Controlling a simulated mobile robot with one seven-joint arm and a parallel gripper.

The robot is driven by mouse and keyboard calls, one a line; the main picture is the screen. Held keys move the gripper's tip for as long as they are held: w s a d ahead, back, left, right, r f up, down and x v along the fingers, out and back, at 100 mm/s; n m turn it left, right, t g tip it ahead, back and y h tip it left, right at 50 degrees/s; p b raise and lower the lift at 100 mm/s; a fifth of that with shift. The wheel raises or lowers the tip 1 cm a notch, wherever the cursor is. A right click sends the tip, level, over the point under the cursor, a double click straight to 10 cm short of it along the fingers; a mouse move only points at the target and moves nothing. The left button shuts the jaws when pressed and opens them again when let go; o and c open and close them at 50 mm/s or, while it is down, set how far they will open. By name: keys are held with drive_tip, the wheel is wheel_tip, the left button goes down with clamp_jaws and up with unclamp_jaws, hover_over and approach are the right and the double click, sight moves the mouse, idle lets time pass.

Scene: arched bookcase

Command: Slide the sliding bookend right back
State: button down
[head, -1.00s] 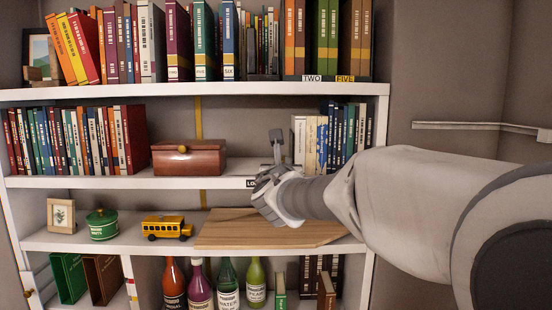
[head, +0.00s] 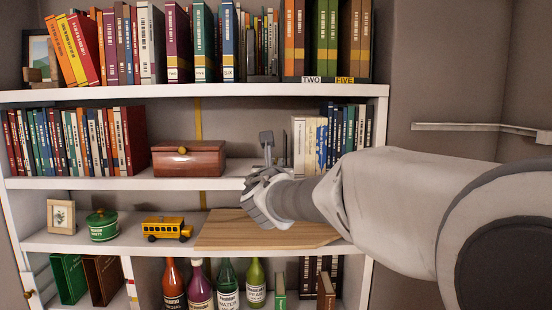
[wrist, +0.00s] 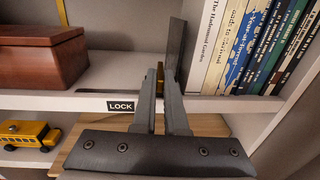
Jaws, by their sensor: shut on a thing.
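The sliding bookend (wrist: 175,45) is a thin dark grey upright plate on the middle shelf, just left of a row of books, in the wrist view. A small brass-coloured tab (wrist: 160,76) at its lower front sits between my fingertips. My gripper (wrist: 161,92) is shut on this part of the bookend. In the head view my gripper (head: 267,150) reaches the shelf's front edge, and the hand hides the lower part of the bookend. A black LOCK label (wrist: 121,106) is on the shelf edge, left of the fingers.
Books (head: 330,140) stand right of the bookend. A reddish-brown box (head: 188,160) stands to the left, with bare shelf between it and my gripper. Below are a wooden board (head: 225,232) and a yellow toy bus (head: 167,229). The shelf above limits the height.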

drive_tip(key=a+p, duration=0.2)
drive_tip(key=a, duration=0.7)
idle(1.8)
drive_tip(key=shift+a, duration=0.15)
drive_tip(key=c, duration=1)
unclamp_jaws()
